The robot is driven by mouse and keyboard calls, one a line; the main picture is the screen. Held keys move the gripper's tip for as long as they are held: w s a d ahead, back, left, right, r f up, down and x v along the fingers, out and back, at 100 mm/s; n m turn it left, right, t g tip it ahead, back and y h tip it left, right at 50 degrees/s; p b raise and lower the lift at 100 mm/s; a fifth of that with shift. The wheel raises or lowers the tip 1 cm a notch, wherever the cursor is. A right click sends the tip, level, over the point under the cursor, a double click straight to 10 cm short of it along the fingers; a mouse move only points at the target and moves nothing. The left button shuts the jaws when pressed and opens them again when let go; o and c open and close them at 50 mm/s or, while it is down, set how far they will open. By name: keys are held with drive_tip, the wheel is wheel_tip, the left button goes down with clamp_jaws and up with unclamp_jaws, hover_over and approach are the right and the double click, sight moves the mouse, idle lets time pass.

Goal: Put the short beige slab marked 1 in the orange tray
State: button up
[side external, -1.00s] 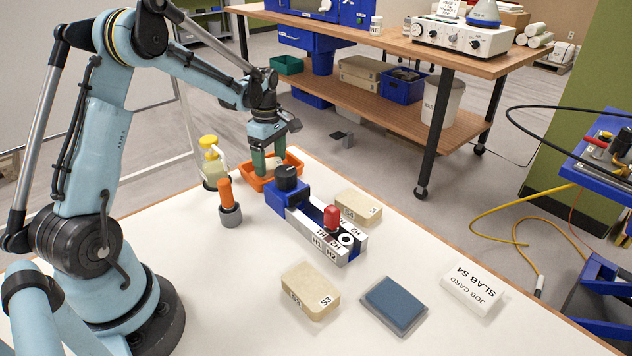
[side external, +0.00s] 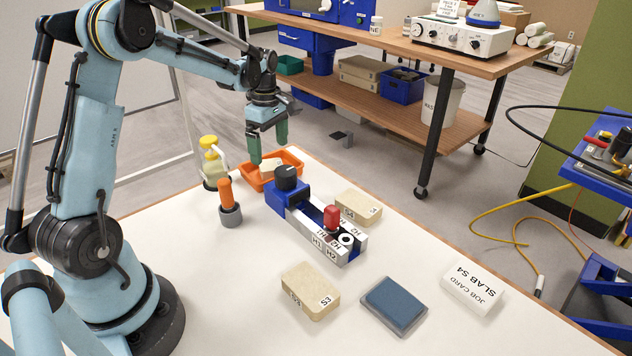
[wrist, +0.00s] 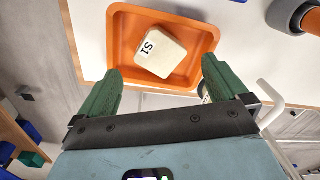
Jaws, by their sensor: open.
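The short beige slab marked S1 (wrist: 160,52) lies inside the orange tray (wrist: 122,30), tilted a little in the wrist view, with its label face up. In the side external view the slab (side external: 270,167) shows as a pale shape in the tray (side external: 258,183) at the table's far end. My gripper (side external: 268,152) is above the tray with its green fingers spread and nothing between them. The open fingers also show in the wrist view (wrist: 160,80), apart from the slab.
A fixture with a blue block (side external: 283,193) and a red knob (side external: 331,216) stands close to the tray. An orange-handled tool (side external: 226,195) and a yellow-capped bottle (side external: 211,160) are at its left. Slabs S3 (side external: 311,290) and S4 (side external: 359,207), a blue pad (side external: 394,304) and a job card (side external: 474,290) lie nearer.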

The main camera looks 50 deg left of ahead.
sight(272, 164)
wheel_tip(272, 164, up, 8)
drive_tip(key=s+d+m+t, duration=0.3)
drive_tip(key=s+d+m, duration=0.3)
drive_tip(key=d+m, duration=0.4)
drive_tip(key=s+d+m+t, duration=0.4)
drive_tip(key=s+d+m, duration=0.2)
drive_tip(key=d+m, duration=0.4)
drive_tip(key=shift+d+m, duration=0.25)
drive_tip(key=shift+m, duration=0.75)
